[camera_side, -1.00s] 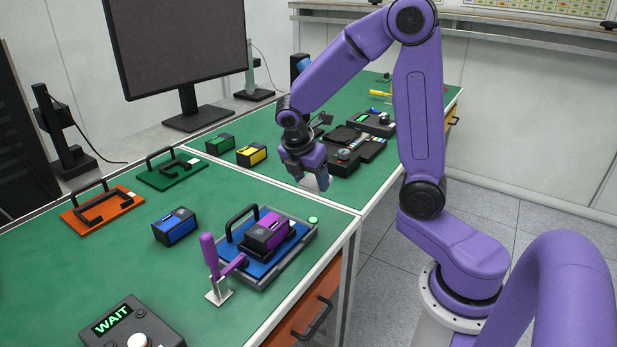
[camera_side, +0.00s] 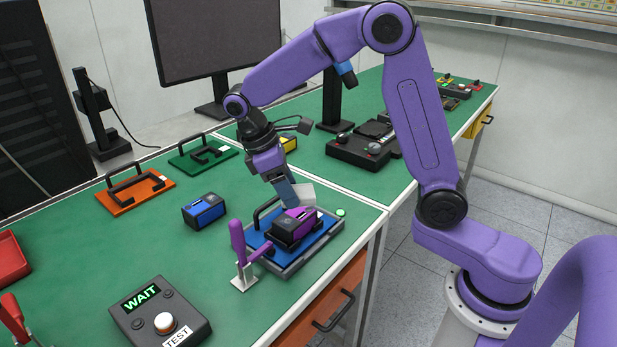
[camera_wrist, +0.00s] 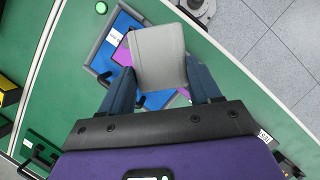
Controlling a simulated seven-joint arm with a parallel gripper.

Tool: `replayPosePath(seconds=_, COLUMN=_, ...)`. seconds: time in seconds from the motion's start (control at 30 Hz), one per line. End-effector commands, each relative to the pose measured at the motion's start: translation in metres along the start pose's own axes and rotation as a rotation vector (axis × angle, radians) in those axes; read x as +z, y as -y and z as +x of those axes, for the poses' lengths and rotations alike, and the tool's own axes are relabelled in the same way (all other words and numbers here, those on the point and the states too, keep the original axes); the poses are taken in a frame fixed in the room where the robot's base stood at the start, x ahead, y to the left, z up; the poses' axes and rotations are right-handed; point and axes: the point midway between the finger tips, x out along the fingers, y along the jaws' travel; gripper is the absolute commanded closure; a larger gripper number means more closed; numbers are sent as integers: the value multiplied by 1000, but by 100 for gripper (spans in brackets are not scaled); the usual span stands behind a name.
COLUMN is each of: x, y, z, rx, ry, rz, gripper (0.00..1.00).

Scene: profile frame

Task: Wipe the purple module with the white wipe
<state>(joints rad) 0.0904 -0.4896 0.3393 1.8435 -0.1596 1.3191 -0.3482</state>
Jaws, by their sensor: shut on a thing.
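The purple module (camera_side: 296,224) has a black body with a purple top. It sits on a blue plate (camera_side: 318,233) inside a grey tray, and a purple-handled clamp (camera_side: 239,250) stands at the tray's near left corner. My gripper (camera_side: 293,203) is shut on the white wipe (camera_side: 307,195), a pale block-like pad, just above the module. In the wrist view the wipe (camera_wrist: 158,58) spans between the two blue fingers and hides much of the module (camera_wrist: 123,54). I cannot tell whether wipe and module touch.
A blue module (camera_side: 204,211) lies left of the tray. Orange (camera_side: 117,203) and green (camera_side: 190,166) handled plates lie farther back. A black box reading WAIT (camera_side: 160,314) is at the front. A yellow module (camera_side: 289,143) is behind my gripper.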

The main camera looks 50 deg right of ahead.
Motion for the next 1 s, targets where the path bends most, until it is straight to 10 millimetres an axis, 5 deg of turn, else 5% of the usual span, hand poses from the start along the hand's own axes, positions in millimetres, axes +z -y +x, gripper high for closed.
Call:
replayPosePath(seconds=0.27, x=-8, y=6, z=5, rx=-15, ry=7, rz=31, gripper=62)
replayPosePath(seconds=1.0, x=-34, y=5, z=72, rx=-15, ry=11, rz=27, gripper=62)
